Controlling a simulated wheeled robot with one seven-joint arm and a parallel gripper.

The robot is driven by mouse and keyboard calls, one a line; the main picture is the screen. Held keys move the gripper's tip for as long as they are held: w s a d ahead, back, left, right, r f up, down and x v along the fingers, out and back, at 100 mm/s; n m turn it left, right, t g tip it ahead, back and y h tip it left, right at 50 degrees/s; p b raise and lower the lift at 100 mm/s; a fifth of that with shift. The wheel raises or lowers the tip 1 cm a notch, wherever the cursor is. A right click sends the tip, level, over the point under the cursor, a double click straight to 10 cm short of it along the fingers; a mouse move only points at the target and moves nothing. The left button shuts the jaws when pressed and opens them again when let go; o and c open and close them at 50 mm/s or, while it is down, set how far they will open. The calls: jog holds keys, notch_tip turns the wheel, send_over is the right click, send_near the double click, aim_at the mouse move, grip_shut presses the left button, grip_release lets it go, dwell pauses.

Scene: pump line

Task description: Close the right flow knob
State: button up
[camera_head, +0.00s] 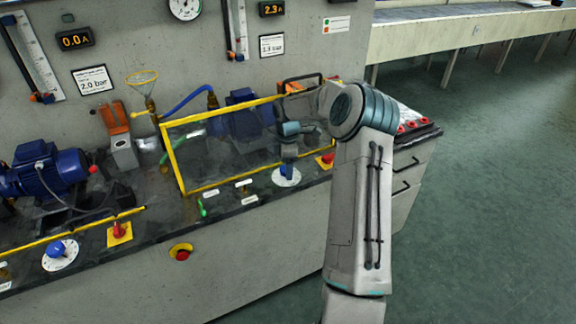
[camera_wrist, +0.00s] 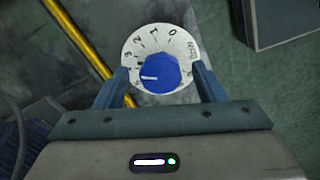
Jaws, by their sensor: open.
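The right flow knob is a blue knob (camera_wrist: 158,73) on a round white numbered dial (camera_wrist: 183,46). In the wrist view its white pointer line points left, away from the 0 at the upper right. In the head view the dial (camera_head: 287,181) sits on the bench front, partly behind my gripper (camera_head: 287,158). My gripper points down over the knob. In the wrist view my gripper (camera_wrist: 160,69) is open, with one finger on each side of the knob. I cannot tell whether either finger touches it.
A yellow-framed clear guard (camera_head: 225,143) stands right behind the knob. A red button on a yellow base (camera_head: 325,161) is to its right. A similar left knob (camera_head: 57,249) and red button (camera_head: 119,233) are far left. Small green-handled valve (camera_head: 202,208) lies left of the dial.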

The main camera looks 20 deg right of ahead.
jog(key=shift+f, duration=0.2)
jog(key=c, duration=1)
